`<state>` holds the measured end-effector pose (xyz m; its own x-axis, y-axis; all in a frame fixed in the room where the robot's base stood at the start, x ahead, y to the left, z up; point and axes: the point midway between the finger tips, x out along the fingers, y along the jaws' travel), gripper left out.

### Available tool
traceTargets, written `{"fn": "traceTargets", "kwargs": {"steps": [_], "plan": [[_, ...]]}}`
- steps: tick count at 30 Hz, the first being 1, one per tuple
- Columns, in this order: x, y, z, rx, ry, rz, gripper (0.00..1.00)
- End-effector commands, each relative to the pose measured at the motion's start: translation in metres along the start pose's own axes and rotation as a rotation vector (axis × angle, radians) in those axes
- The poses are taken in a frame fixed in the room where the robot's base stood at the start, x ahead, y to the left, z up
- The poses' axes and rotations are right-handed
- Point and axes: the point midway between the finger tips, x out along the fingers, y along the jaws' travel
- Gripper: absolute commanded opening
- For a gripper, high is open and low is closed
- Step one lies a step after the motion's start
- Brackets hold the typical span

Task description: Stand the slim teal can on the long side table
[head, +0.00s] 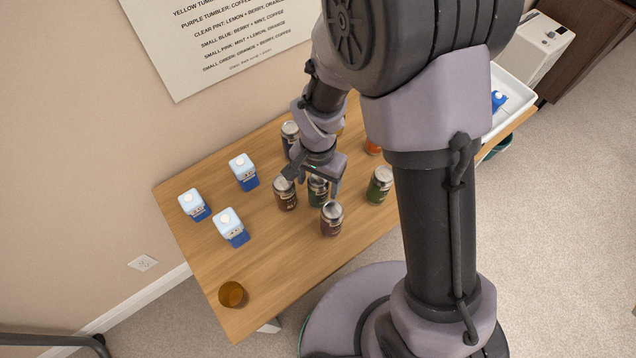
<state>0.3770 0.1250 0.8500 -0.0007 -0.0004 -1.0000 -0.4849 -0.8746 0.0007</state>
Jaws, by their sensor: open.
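My gripper (312,180) is open, pointing down over the group of cans on the wooden table. Its fingers straddle the space above a dark green can (318,194), whose top is partly hidden. I cannot tell whether the fingers touch it. A sliver of teal shows by the left finger, too small and hidden to tell whether it is the slim teal can. Another green can (380,186) stands upright to the right. I cannot tell whether the wooden table (275,255) is the long side table.
Brown cans (285,194) and (332,220) stand close to the gripper. A dark blue can (290,136) and an orange can (373,147) are behind. Blue-white cartons (229,226) and an amber tumbler (232,294) stand left. A white tray (512,84) is right.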

Motion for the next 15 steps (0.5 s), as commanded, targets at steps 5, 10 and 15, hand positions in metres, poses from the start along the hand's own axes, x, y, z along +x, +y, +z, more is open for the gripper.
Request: {"fn": "traceTargets", "kwargs": {"steps": [5,10,15], "plan": [[-0.06,-0.001,-0.001,0.0,0.002,-0.003,0.69],[-0.091,-0.001,-0.001,0.0,0.002,-0.002,0.69],[-0.099,0.0,0.0,0.0,0.001,-0.001,0.69]]}}
